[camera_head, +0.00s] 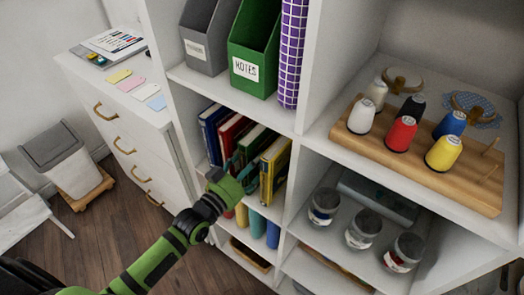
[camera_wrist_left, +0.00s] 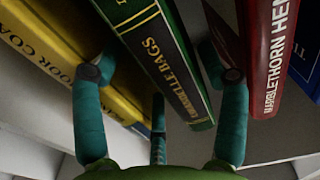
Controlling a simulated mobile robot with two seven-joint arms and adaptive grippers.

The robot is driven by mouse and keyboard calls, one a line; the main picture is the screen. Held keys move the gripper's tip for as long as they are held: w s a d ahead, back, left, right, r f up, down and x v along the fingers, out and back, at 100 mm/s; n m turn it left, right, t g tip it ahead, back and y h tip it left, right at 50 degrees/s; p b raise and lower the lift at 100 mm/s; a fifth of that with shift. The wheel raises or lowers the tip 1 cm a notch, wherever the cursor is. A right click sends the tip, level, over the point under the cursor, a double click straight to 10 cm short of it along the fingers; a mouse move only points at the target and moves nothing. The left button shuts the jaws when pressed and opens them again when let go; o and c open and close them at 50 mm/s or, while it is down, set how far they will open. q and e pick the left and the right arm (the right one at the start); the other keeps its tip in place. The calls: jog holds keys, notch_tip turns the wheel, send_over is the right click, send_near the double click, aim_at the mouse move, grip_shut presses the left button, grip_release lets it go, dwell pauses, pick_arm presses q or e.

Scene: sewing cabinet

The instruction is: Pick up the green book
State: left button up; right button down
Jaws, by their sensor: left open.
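The green book (camera_head: 256,140), with gold lettering on its spine, stands on the middle shelf between a yellow book (camera_head: 273,166) and a red book (camera_head: 231,132). My left gripper (camera_head: 238,166) is in front of it and hides part of it in the head view. One finger is by the yellow book (camera_wrist_left: 62,50) and the other by the red book (camera_wrist_left: 268,55). I cannot tell whether the fingers touch the books. My right gripper is not in view.
Blue books (camera_head: 212,128) stand left of the red one. The shelf unit's white divider (camera_head: 300,165) is close on the right. Above are a green file box (camera_head: 254,50) and a grey one (camera_head: 206,38). Rolls (camera_head: 257,224) stand in the compartment below.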

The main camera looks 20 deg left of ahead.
aim_at(261, 149)
pick_arm(q)
jog(key=x, duration=0.4)
jog(key=shift+w+a+r+p, duration=0.1)
jog(key=shift+w+a+p, duration=0.2)
jog(key=shift+w+p, duration=0.1)
jog(key=shift+w+d, duration=0.1)
jog(key=shift+w, duration=0.2)
grip_shut()
jog(key=shift+r, duration=0.15)
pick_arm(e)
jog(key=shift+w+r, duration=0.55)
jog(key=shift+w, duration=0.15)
